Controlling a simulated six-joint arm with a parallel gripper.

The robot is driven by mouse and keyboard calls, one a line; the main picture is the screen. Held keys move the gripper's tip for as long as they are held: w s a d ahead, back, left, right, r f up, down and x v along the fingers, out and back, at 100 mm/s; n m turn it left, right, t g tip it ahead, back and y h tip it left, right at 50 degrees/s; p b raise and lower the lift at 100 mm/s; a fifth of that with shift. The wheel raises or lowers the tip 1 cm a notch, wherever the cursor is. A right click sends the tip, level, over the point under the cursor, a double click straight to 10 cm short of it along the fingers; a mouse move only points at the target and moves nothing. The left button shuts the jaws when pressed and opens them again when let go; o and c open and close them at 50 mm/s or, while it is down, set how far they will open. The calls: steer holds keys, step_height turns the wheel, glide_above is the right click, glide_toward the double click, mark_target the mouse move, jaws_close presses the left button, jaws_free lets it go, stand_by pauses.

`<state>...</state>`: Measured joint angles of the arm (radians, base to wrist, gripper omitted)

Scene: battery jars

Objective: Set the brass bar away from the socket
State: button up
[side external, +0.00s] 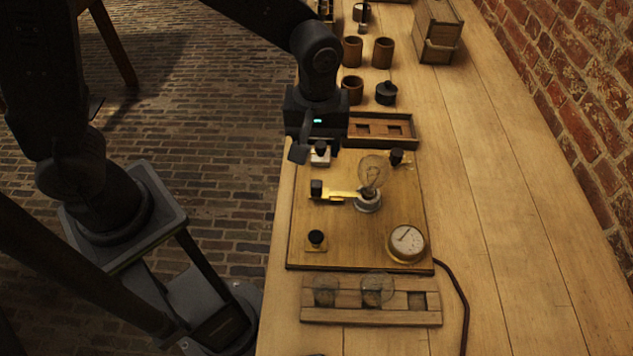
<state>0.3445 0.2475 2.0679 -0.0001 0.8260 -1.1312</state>
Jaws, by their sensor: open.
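The brass bar (336,195) lies on the wooden board, running from a black-handled end (317,190) on the left to the socket (368,202) on the right. Its right end appears to meet the socket's rim. A clear glass bulb (373,172) stands upright in the socket. My gripper (305,150) is open, pointing down above the board's back left corner, behind and left of the bar and apart from it. One dark finger shows clearly; the other is hard to make out against a black-knobbed terminal (320,154).
The board (345,245) also carries a gauge (406,242) and black knobs. A wooden rack (372,313) with glass bulbs lies in front; a tray (408,130) lies behind. Brown jars (383,53) and a wooden box (437,30) stand farther back. The table's right side is clear.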

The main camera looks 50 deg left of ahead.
mark_target(316, 184)
step_height(316, 184, down, 12)
steer(key=shift+r, duration=0.15)
stand_by(0.3)
jaws_close()
stand_by(0.4)
